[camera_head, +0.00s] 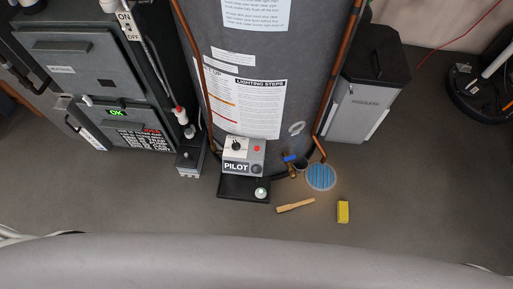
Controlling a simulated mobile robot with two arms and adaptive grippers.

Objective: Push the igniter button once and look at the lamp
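A grey control box marked PILOT (236,167) sits low on the front of the tall grey tank (250,55). It carries a black knob (236,145) on a white plate, a small red round part (257,148) and a dark round part (257,169). Below the box is a black base (233,188) with a small whitish round piece (261,193) at its right. I cannot tell for sure which round part is the igniter button and which is the lamp. Neither of my grippers is in view.
A dark furnace cabinet (92,88) with a green OK display (116,112) stands left. A grey bin (362,100) stands right. Floor in front is otherwise clear.

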